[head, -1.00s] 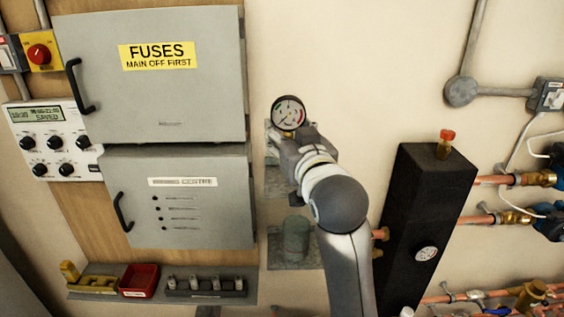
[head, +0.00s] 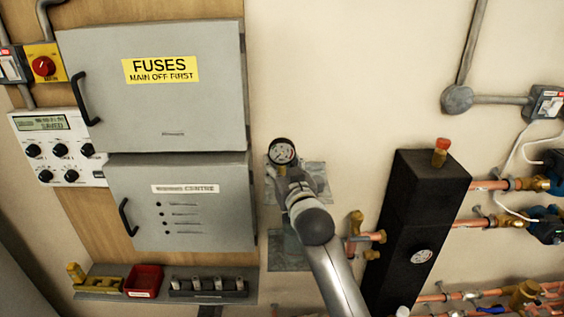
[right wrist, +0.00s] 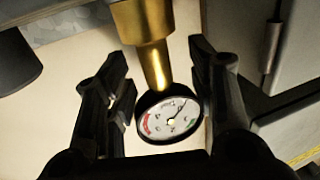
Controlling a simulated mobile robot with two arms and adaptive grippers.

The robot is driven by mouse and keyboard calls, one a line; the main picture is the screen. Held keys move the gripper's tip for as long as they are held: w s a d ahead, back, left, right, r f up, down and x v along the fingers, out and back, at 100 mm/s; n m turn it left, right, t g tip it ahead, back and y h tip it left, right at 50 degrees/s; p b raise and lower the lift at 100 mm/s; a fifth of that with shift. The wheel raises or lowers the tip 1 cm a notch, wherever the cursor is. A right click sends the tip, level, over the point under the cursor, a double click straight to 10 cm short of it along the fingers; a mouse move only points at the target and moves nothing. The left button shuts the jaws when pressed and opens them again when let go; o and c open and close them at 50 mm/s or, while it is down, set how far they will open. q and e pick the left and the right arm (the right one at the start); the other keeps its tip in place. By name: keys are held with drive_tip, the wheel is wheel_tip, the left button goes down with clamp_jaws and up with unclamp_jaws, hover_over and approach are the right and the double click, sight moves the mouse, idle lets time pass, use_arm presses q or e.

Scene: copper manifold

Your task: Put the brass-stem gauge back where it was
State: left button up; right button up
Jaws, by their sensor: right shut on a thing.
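The brass-stem gauge has a round white dial in a black rim. In the head view the gauge (head: 282,152) is dial outward, in front of the wall right of the grey cabinets. My right gripper (head: 284,176) is shut on it, with the arm coming up from below. In the right wrist view the gauge (right wrist: 170,117) sits between the two dark fingers (right wrist: 158,98), and its brass stem points to the top of the picture. Whether the stem touches anything is hidden. My left gripper is not in view.
Grey wall plates (head: 312,178) lie behind my right gripper. A black column (head: 425,205) with another gauge (head: 422,256) and a red-topped brass fitting (head: 441,152) stands to the right, with copper pipes (head: 490,185) beyond. A shelf holds a red tray (head: 143,281).

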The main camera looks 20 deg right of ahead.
drive_tip(key=shift+f, duration=0.15)
drive_tip(key=o, duration=1.4)
drive_tip(key=shift+s, duration=0.1)
drive_tip(key=shift+s+a+b, duration=0.15)
drive_tip(key=shift+s+b, duration=1.5)
drive_tip(key=shift+s, duration=4.25)
